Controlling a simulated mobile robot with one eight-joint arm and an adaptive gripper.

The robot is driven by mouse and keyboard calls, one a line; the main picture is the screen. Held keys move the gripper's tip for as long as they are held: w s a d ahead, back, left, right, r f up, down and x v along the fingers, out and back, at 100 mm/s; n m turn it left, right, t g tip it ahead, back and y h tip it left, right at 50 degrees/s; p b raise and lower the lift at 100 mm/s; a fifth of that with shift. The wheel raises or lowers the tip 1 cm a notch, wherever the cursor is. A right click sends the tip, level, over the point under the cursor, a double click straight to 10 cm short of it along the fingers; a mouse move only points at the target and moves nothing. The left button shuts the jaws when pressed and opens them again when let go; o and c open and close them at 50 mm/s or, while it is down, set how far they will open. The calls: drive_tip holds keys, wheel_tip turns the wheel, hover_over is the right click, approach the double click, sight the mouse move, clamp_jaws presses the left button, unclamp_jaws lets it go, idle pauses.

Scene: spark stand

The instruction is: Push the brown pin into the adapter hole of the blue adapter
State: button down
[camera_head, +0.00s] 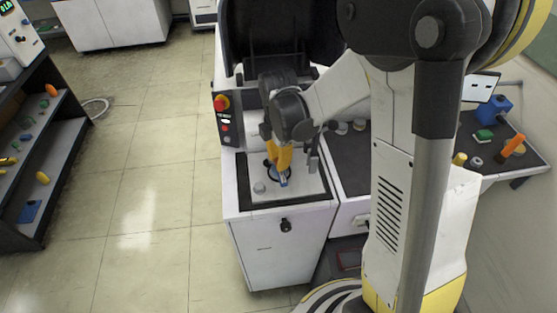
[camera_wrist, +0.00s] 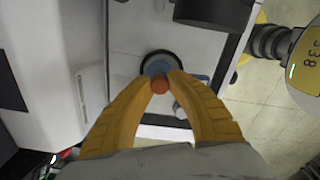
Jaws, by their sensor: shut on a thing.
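My gripper (camera_head: 282,158) has yellow-orange fingers and points down over the white spark stand top. In the wrist view my gripper (camera_wrist: 160,82) is shut on the brown pin (camera_wrist: 159,86), whose round orange-brown end shows between the fingertips. The blue adapter (camera_head: 283,180) shows just below the fingers in the head view. In the wrist view a dark ring with a blue-grey disc (camera_wrist: 158,63) lies under the pin, likely the adapter's seat. Whether the pin touches or has entered the hole cannot be told; the fingers and pin cover it.
The spark stand (camera_head: 278,255) is a white cabinet with a recessed top. A control panel with a red button (camera_head: 221,102) stands behind left. A shelf (camera_head: 45,150) with small parts is far left; a side table (camera_head: 497,150) is right.

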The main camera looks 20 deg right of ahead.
drive_tip(key=shift+f, duration=0.15)
idle(0.4)
drive_tip(key=shift+r+p, duration=1.2)
drive_tip(key=shift+r, duration=0.65)
